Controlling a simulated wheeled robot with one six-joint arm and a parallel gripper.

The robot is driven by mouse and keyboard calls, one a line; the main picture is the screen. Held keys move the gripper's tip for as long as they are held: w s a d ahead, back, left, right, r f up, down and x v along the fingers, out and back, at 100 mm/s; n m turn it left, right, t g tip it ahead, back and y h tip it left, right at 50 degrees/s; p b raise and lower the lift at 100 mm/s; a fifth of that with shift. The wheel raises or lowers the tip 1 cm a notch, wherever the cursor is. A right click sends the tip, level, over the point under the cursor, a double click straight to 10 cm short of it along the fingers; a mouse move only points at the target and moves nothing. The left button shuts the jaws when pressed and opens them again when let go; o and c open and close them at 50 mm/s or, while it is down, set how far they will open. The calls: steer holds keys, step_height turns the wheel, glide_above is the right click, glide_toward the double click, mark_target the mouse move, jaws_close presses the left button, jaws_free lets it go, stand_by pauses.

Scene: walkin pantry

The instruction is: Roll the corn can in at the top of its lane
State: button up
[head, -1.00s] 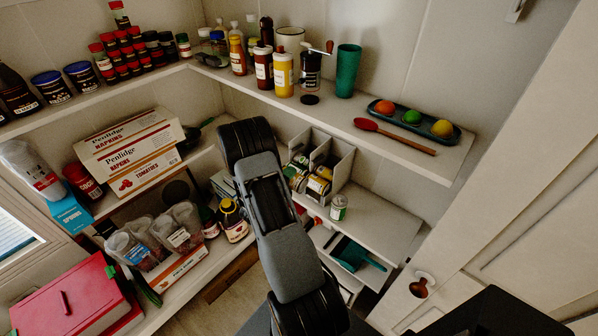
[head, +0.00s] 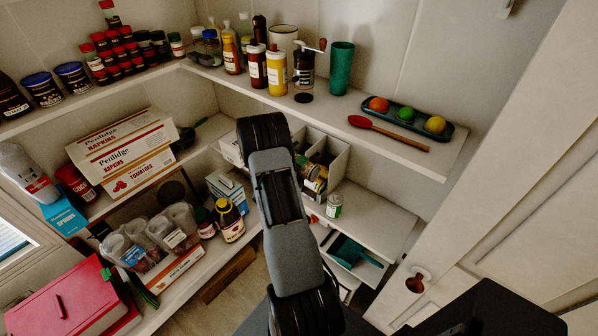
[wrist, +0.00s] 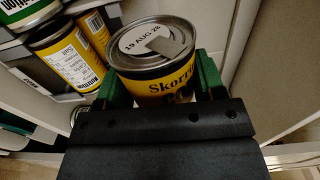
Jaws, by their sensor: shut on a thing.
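In the wrist view my gripper (wrist: 163,82) has green fingers on both sides of a can (wrist: 150,62) with a yellow-and-black label and a date on its silver lid. Ahead and left, the lane rack holds similar yellow cans (wrist: 66,62) and a green-and-white one (wrist: 25,10). In the head view the grey divided rack (head: 337,160) stands on the middle shelf, partly behind my arm. My gripper and the held can are hidden there.
A teal dustpan (head: 352,251) lies below. Upper-shelf bottles, a grinder (head: 305,68) and a red spoon (head: 388,131) are above. The door (head: 490,210) bounds the right side.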

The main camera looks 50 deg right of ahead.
steer(key=shift+d+f+b, duration=0.25)
steer(key=shift+d+b, duration=0.3)
steer(key=shift+d, duration=1.2)
steer(key=shift+d+f+b, duration=0.2)
steer(key=shift+d+b, duration=0.3)
steer(key=shift+d, duration=1.3)
steer(key=shift+d+f+b, duration=0.25)
steer(key=shift+d+b, duration=0.3)
steer(key=shift+d, duration=1.2)
steer(key=o, duration=1.3)
steer(key=shift+f, duration=0.1)
steer(key=shift+c, duration=0.2)
steer(key=shift+a, duration=0.15)
steer(key=shift+a+f, duration=0.1)
steer(key=shift+a, duration=0.25)
steer(key=a+b, duration=0.2)
steer(key=a, duration=1.1)
